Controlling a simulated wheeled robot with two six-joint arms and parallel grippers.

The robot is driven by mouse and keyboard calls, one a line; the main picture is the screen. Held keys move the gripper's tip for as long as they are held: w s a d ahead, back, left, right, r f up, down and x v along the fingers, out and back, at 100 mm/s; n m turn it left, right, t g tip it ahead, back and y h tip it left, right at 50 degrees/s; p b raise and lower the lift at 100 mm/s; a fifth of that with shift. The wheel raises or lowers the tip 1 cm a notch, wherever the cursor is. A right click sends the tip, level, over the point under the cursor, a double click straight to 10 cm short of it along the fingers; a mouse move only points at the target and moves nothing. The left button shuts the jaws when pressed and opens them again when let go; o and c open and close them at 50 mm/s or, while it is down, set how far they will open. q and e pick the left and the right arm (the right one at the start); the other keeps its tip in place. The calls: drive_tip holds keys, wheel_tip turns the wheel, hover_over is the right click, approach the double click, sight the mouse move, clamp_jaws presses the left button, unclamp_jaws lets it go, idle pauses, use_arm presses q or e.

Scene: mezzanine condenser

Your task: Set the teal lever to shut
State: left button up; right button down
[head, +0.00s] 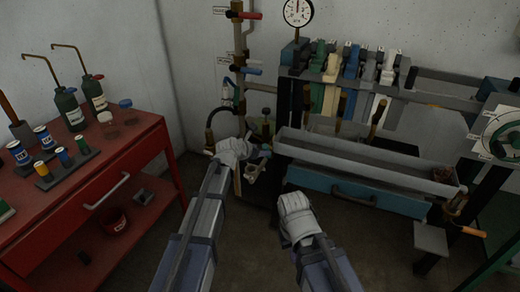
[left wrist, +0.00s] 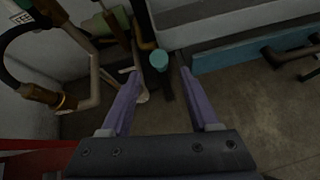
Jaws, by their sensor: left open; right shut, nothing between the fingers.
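The teal lever (head: 265,151) shows as a small teal end just beyond my left gripper, low beside the left end of the grey trough. In the left wrist view its round teal tip (left wrist: 158,61) lies in the gap between my left gripper's fingertips (left wrist: 155,68). My left gripper (head: 255,160) is open, and I cannot tell whether either finger touches the lever. The lever's arm and valve body are mostly hidden, so its setting is unclear. My right gripper (head: 291,200) is shut and empty, below and right of the left one, in front of the teal-blue drawer.
A vertical pipe with a red lever (head: 247,15) and a blue lever (head: 248,70) rises behind my left gripper. The grey trough (head: 365,160) stands to the right above the drawer (head: 345,188). A red cabinet (head: 120,165) holding bottles and cans stands left. An orange-handled valve (head: 472,232) is far right.

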use_arm(q)
drive_tip(key=shift+t+h, duration=0.4)
drive_tip(key=shift+t, duration=0.1)
drive_tip(key=s+f+b, duration=0.1)
drive_tip(key=s+a+f+b, duration=0.1)
drive_tip(key=s+b, duration=0.1)
drive_tip(key=s+a+f+b, duration=0.1)
drive_tip(key=b, duration=0.1)
drive_tip(key=shift+s+a, duration=0.25)
drive_tip(key=shift+s, duration=0.1)
drive_tip(key=c, duration=0.5)
drive_tip(key=shift+t+h, duration=0.4)
drive_tip(key=shift+t, duration=0.2)
drive_tip(key=s+a+b, duration=0.1)
drive_tip(key=s+b, duration=0.1)
drive_tip(key=s, duration=0.1)
drive_tip(key=s+a+f+b, duration=0.1)
drive_tip(key=b, duration=0.1)
drive_tip(key=shift+s+a, duration=0.35)
drive_tip(key=c, duration=0.4)
drive_tip(key=shift+s+a+r+t, duration=0.15)
drive_tip(key=shift+s+a+t, duration=0.15)
drive_tip(key=shift+s, duration=0.05)
clamp_jaws()
drive_tip(key=r+b+x, duration=0.1)
drive_tip(key=r+x, duration=0.2)
drive_tip(key=x, duration=1)
drive_tip(key=shift+w+d+b, duration=0.3)
drive_tip(key=shift+d, duration=0.05)
